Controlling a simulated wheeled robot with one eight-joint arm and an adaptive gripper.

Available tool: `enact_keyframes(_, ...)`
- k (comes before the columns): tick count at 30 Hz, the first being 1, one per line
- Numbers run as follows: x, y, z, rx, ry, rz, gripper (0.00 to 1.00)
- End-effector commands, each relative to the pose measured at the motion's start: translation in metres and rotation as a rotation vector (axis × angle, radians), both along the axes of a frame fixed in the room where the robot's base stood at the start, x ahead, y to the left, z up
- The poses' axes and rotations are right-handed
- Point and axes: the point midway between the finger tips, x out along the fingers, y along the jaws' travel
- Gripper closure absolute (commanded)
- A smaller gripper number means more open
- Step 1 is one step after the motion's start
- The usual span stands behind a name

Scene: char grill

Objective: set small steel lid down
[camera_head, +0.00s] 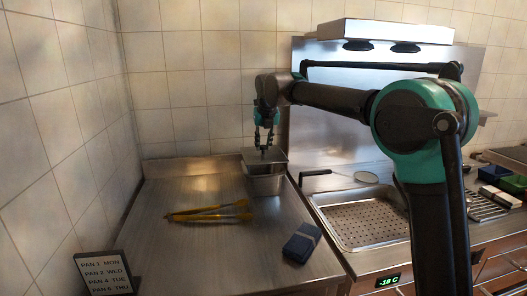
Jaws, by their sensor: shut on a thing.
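The small steel lid (257,157) is a flat metal plate with a dark knob on top. It is at the back of the steel counter (170,243), over a small steel pan (267,184). My gripper (264,146) points down and is shut on the lid's knob. The lid looks slightly offset from the pan's rim toward the left. I cannot tell whether it touches the rim or is held just above it.
A pan label sign (104,272) stands at the front left. A perforated tray (362,220) and a round skimmer (366,177) are to the right. The counter's left half is mostly clear.

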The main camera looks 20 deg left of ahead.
Motion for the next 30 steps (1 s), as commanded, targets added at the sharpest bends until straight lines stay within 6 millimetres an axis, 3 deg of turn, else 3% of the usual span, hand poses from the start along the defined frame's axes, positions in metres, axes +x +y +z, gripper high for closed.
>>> enact_keyframes(6, 0.000, 0.000, -0.027, 0.000, 0.000, 0.000, 1.00)
enact_keyframes(29, 0.000, 0.000, -0.040, 0.000, 0.000, 0.000, 1.00)
enact_keyframes(30, 0.000, 0.000, -0.040, 0.000, 0.000, 0.000, 0.75)
